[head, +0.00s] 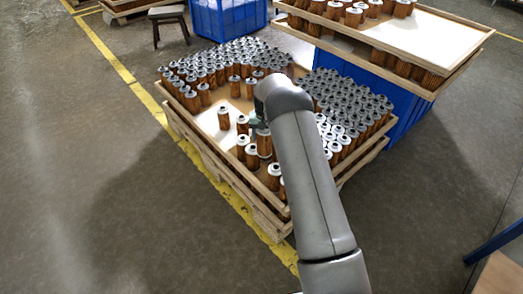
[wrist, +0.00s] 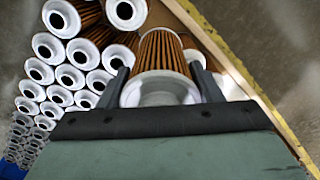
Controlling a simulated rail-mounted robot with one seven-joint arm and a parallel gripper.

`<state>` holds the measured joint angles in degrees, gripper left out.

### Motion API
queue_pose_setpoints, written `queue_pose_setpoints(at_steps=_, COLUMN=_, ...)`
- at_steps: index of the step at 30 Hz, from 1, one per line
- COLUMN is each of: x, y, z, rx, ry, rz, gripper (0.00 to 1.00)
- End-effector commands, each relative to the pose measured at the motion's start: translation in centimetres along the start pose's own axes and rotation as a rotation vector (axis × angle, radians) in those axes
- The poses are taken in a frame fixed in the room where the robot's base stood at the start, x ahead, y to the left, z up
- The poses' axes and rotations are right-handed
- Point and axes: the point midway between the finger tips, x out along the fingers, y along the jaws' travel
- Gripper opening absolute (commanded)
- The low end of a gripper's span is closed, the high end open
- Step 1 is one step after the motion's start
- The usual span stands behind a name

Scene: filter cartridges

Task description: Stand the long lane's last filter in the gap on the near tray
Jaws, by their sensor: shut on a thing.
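The near tray (head: 206,120) is a shallow wooden tray with a pale floor, on a pallet, crowded with pleated orange-brown filters with white-grey ringed caps. My gripper (head: 258,125) is over its near left part, mostly hidden behind my arm. In the wrist view my gripper (wrist: 160,82) has one dark finger on each side of a filter (wrist: 161,52) and is shut on it. That filter (head: 264,144) appears upright in the head view, among standing filters; I cannot tell whether its base touches the tray. The gap is not clearly visible.
A bare strip of tray floor lies left of my gripper, with a lone filter (head: 223,117) on it. Dense filters (head: 350,110) stand on the right. A higher wooden tray (head: 440,35) on a blue crate (head: 385,97) is behind right. A stool (head: 168,20) stands at the back.

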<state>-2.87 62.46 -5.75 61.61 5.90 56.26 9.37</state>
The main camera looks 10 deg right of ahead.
Motion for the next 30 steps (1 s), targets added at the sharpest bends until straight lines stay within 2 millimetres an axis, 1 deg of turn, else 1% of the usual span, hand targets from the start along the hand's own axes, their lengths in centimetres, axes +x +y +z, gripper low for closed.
queue_pose_setpoints(at_steps=1, x=1.5, y=-0.1, z=0.0, rx=-0.001, ry=0.0, rz=-0.001, gripper=0.34)
queue_pose_setpoints(at_steps=10, x=5.7, y=-0.1, z=0.0, rx=-0.001, ry=0.0, rz=-0.001, gripper=0.34)
queue_pose_setpoints(at_steps=14, x=6.7, y=-0.1, z=0.0, rx=-0.001, ry=0.0, rz=-0.001, gripper=0.34)
queue_pose_setpoints(at_steps=23, x=7.7, y=-0.1, z=0.0, rx=-0.001, ry=0.0, rz=-0.001, gripper=0.34)
queue_pose_setpoints(at_steps=30, x=9.9, y=-0.1, z=0.0, rx=-0.001, ry=0.0, rz=-0.001, gripper=0.34)
